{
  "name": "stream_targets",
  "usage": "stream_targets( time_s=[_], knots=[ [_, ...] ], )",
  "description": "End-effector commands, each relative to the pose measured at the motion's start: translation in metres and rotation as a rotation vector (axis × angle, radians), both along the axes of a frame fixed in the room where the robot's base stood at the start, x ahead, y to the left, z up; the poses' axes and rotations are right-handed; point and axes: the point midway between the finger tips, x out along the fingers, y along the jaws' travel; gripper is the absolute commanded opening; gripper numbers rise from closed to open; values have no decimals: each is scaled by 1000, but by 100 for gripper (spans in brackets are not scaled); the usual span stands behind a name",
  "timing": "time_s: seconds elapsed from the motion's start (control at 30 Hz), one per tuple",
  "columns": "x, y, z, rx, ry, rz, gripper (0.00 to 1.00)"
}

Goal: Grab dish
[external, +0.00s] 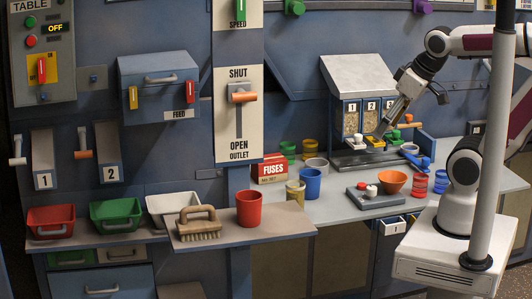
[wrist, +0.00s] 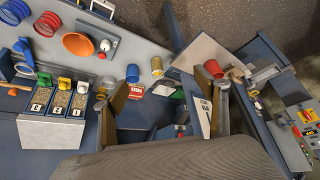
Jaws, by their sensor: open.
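An orange bowl (external: 392,182) stands on the grey counter at the right; it also shows in the wrist view (wrist: 78,44). Which one is the dish I cannot tell for sure.
A blue cup (external: 310,183) and a red fuses box (external: 270,169) stand left of the hoppers. Coiled red and blue pieces (external: 420,185) stand near my base. A red cup (external: 249,208) and a brush (external: 198,224) rest on the front shelf.

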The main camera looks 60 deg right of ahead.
Motion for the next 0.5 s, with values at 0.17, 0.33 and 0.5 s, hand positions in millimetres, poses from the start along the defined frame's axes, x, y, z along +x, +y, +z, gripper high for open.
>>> stream_targets(
  time_s=[0.17, 0.33, 0.5],
  knots=[
    [26, -5, -2, 4, -21, -24, 73],
    [60, -14, -7, 9, -56, -57, 73],
    [94, -25, -13, 11, -95, -91, 73]
  ],
)
